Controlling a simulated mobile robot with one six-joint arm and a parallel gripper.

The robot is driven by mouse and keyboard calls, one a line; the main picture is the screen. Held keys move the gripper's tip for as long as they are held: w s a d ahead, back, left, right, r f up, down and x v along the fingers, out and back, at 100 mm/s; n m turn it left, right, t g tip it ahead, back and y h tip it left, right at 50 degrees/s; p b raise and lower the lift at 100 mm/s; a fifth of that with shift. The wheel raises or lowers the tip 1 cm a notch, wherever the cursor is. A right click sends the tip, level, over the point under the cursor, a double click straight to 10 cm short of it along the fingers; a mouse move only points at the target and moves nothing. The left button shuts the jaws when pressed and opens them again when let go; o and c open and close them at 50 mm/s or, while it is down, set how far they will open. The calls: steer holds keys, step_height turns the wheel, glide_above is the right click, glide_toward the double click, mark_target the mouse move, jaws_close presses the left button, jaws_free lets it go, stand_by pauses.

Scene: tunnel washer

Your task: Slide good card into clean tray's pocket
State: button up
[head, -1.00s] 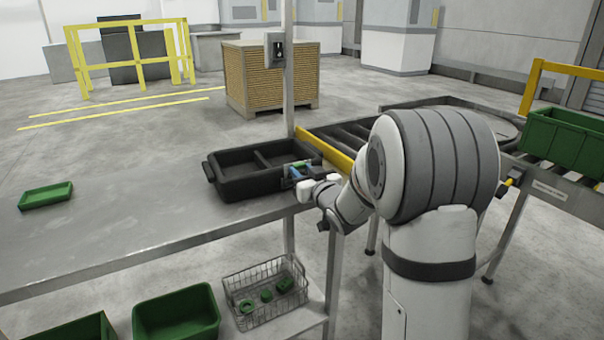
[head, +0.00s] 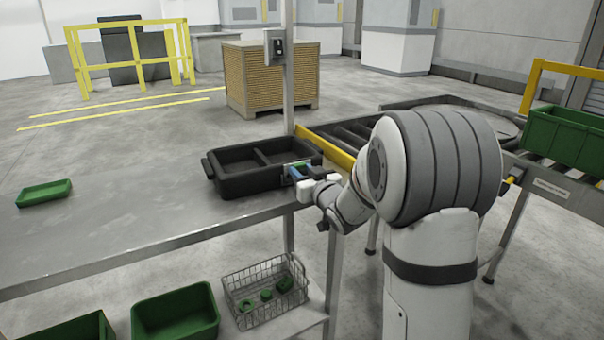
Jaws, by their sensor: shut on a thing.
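The black tray (head: 232,184) sits on the metal table near its right end; a divider splits its inside. My gripper (head: 297,174) is at the tray's right front corner, shut on a small card (head: 300,170) that shows blue and a little green. The card is right against or just in front of the tray's right side; I cannot tell whether any of it is in a pocket. The pocket itself is hidden by my gripper or too small to make out.
A small green tray (head: 45,193) lies at the table's left. A post (head: 288,80) stands behind the black tray, with a roller conveyor (head: 345,145) and yellow rail to the right. Green bins (head: 175,315) and a wire basket (head: 265,290) are below. The table's middle is clear.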

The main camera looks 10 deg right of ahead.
stand_by(0.4)
steer(key=o, duration=1.1)
steer(key=s+d+r+m+g+h+p, duration=0.1)
steer(key=s+d+g+h+p, duration=0.15)
steer(key=s, duration=0.65)
steer(key=s+d+r+m+g+h+p, duration=0.2)
steer(key=s+g+h+p, duration=0.15)
steer(key=s, duration=0.45)
steer(key=s+a+g+p, duration=0.2)
steer(key=s+g, duration=0.2)
steer(key=s, duration=0.6)
steer(key=s+a+g+y+p, duration=0.1)
steer(key=s+a+g+p, duration=0.1)
steer(key=s, duration=0.9)
steer(key=g+p, duration=0.1)
steer(key=g, duration=0.1)
steer(key=shift+a+r+g, duration=0.35)
steer(key=shift+a+g, duration=0.05)
